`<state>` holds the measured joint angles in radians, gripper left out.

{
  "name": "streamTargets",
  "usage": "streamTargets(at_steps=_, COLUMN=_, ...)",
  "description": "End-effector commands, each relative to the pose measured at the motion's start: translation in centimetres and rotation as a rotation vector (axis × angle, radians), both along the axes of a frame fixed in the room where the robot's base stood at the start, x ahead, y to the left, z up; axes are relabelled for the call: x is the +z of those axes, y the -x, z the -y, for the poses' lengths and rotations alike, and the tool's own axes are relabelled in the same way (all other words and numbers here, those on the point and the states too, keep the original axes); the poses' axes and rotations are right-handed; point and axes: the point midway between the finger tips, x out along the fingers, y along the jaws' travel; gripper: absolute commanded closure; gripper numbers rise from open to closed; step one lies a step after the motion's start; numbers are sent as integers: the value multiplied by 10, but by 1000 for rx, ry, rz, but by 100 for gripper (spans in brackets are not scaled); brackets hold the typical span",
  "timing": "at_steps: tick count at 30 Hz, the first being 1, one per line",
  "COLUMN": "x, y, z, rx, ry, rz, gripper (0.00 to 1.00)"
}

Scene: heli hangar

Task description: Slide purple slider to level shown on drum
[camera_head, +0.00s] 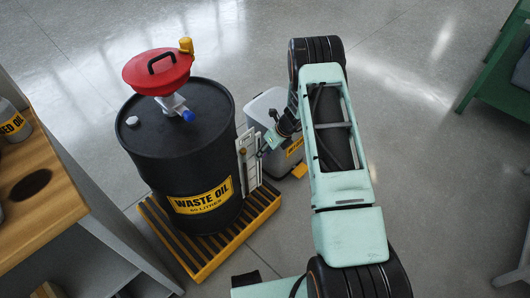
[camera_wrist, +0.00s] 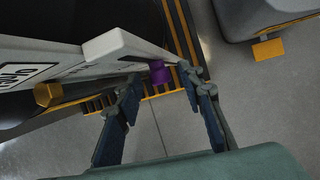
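The purple slider (camera_wrist: 158,72) is a small purple knob at the edge of a pale gauge panel (camera_wrist: 100,48) in the wrist view. The panel also shows in the head view (camera_head: 249,172), upright against the right side of the black waste oil drum (camera_head: 165,150). My gripper (camera_wrist: 160,84) is open, its fingers on either side of the purple slider with a gap on both sides. In the head view my gripper (camera_head: 264,149) is close to the panel, and I cannot make out the purple slider there. The drum's level marking is not readable.
An orange knob (camera_wrist: 47,94) also sits on the panel. A grey bin (camera_head: 265,105) stands behind my wrist. The drum stands on a yellow-edged slatted pallet (camera_head: 262,211), with a red funnel (camera_head: 157,72) on top. A wooden-topped bench (camera_head: 55,205) is at left.

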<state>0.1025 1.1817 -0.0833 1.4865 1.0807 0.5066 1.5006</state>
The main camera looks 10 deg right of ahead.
Motion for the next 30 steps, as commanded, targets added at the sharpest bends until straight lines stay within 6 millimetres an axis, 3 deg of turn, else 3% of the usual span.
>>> streamTargets(at_steps=5, x=18, y=3, z=6, rx=0, ry=1, rz=3, gripper=64)
streamTargets(at_steps=18, x=91, y=23, z=33, rx=-1, ry=1, rz=3, gripper=64)
streamTargets(at_steps=24, x=106, y=28, z=39, rx=-1, ry=1, rz=0, gripper=64)
streamTargets(at_steps=30, x=109, y=29, z=40, rx=-1, ry=1, rz=0, gripper=64)
